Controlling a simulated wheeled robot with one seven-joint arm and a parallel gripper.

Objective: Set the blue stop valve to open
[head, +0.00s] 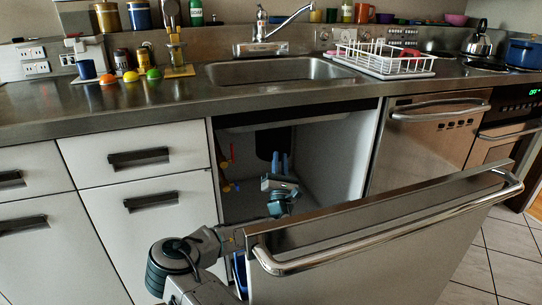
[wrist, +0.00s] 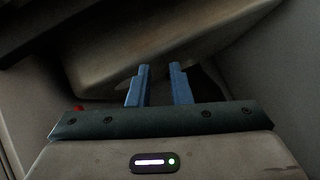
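My gripper (head: 280,157) reaches into the open cabinet under the sink, its two blue fingers pointing up toward the dark basin underside. It also shows in the wrist view (wrist: 160,72), with a clear gap between the fingers and nothing held. On the cabinet's left inner wall, left of my gripper and apart from it, are small red and yellow fittings, including a red one (head: 232,152) and a yellow one (head: 223,164). I cannot make out a blue stop valve in either view. A small red part (wrist: 79,108) shows left of the fingers in the wrist view.
A steel-topped door with a bar handle (head: 390,236) stands open across the front right, close to my arm. A small blue patch (head: 240,268) behind its left edge is unclear. The sink (head: 280,71) is above.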

